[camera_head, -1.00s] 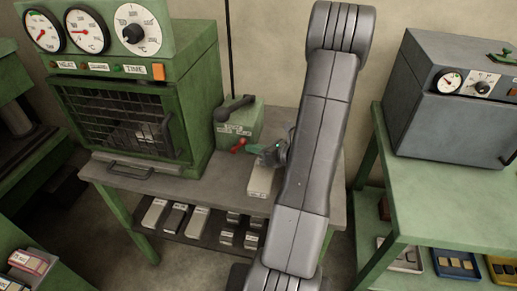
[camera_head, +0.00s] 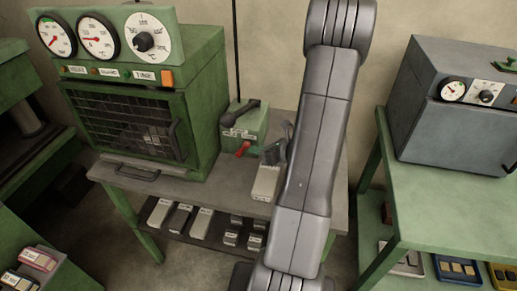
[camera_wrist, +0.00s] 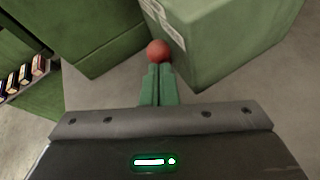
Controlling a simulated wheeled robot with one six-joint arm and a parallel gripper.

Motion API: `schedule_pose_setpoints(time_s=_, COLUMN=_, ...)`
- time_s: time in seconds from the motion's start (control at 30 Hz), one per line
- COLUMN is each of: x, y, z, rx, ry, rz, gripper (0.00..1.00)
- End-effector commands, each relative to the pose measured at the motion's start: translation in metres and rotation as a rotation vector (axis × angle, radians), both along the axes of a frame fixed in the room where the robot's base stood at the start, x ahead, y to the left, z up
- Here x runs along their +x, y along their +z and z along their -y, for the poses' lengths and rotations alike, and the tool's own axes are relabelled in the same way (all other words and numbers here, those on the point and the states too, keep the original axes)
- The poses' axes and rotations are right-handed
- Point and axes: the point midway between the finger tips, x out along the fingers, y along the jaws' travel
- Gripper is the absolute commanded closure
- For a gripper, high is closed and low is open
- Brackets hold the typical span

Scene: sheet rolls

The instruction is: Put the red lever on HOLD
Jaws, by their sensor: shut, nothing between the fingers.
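The red lever (camera_head: 243,148) sticks out from the front of a small green box (camera_head: 245,124) on the table beside the oven. In the wrist view its red ball end (camera_wrist: 159,51) shows just beyond my fingertips. My gripper (camera_head: 270,156) is just right of the lever in the head view. In the wrist view my gripper (camera_wrist: 157,70) has its green fingers together, empty, at the ball's near edge. I cannot tell whether they touch it. The white label (camera_wrist: 167,21) on the green box is not readable, so the lever's setting cannot be told.
A green oven (camera_head: 140,90) with dials stands left of the box. A black handle (camera_head: 240,112) lies across the box top. A pale block (camera_head: 266,183) sits on the table below my gripper. A grey oven (camera_head: 455,110) stands at right.

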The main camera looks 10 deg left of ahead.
Motion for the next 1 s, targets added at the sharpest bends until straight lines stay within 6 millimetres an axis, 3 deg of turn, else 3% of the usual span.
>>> schedule_pose_setpoints(time_s=0.3, x=0.0, y=0.025, z=-0.018, rx=-0.232, ry=0.008, rz=-0.003, gripper=1.0)
schedule_pose_setpoints(time_s=0.47, x=0.0, y=0.029, z=-0.029, rx=-0.374, ry=0.006, rz=-0.008, gripper=1.0)
schedule_pose_setpoints(time_s=1.0, x=0.002, y=0.035, z=-0.066, rx=-0.363, ry=0.002, rz=-0.011, gripper=1.0)
